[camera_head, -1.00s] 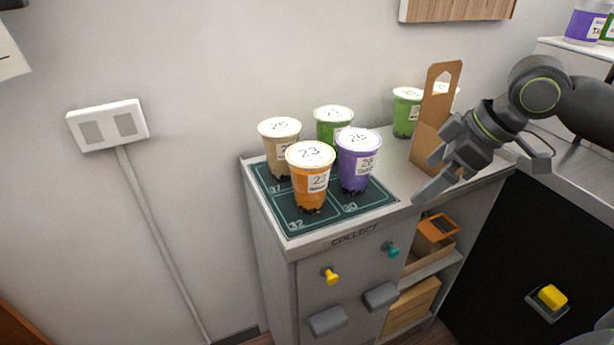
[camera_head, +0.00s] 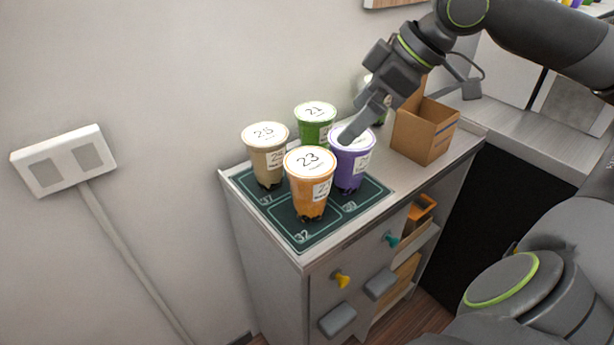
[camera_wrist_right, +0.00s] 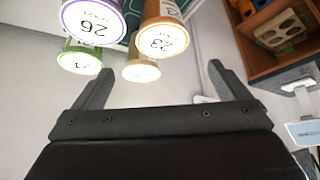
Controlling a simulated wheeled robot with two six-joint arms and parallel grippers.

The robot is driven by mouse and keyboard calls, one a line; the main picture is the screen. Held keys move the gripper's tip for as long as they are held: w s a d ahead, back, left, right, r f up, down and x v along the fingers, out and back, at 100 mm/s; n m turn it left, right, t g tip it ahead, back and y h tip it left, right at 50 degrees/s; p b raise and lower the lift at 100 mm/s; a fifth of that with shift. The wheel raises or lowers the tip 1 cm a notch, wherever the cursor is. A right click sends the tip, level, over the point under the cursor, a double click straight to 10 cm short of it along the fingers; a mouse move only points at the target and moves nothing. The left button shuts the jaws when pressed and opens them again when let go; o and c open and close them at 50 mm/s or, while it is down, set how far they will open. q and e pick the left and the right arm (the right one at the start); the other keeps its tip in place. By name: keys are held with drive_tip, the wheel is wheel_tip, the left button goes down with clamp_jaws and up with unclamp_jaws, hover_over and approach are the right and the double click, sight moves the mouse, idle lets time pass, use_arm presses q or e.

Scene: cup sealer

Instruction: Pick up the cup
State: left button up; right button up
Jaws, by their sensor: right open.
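In the head view, an orange cup (camera_head: 311,195) with lid 23 stands at the front of the group. A purple cup (camera_head: 349,172) is right of it, a tan cup (camera_head: 268,172) left, and a green cup (camera_head: 314,130) behind. My right gripper (camera_head: 362,128) is open and empty, with a fingertip in front of the purple lid; contact cannot be told. In the right wrist view, the open fingers (camera_wrist_right: 160,70) face the orange lid (camera_wrist_right: 162,40), the tan lid (camera_wrist_right: 141,71), the purple lid (camera_wrist_right: 92,22) and the green lid (camera_wrist_right: 79,60). My left gripper is not seen.
The cups stand on a dark green numbered mat (camera_head: 300,233) on a cabinet top. A cardboard carrier (camera_head: 424,135) stands to the right, with another green cup partly hidden behind it. A wall outlet (camera_head: 63,160) is at left. The mat's front corner is bare.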

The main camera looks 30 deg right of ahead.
sight(311, 161)
drive_tip(key=shift+p+x, duration=1)
drive_tip(key=shift+x, duration=4.4)
drive_tip(key=shift+a+x, duration=0.15)
drive_tip(key=shift+x, duration=1.15)
drive_tip(key=shift+a+x, duration=0.1)
drive_tip(key=shift+x, duration=1.15)
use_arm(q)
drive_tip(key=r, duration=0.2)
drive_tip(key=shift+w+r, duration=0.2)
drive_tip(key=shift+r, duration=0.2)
use_arm(e)
drive_tip(key=shift+s, duration=0.1)
drive_tip(key=shift+r, duration=0.1)
drive_tip(key=c, duration=1.1)
drive_tip(key=shift+r, duration=0.1)
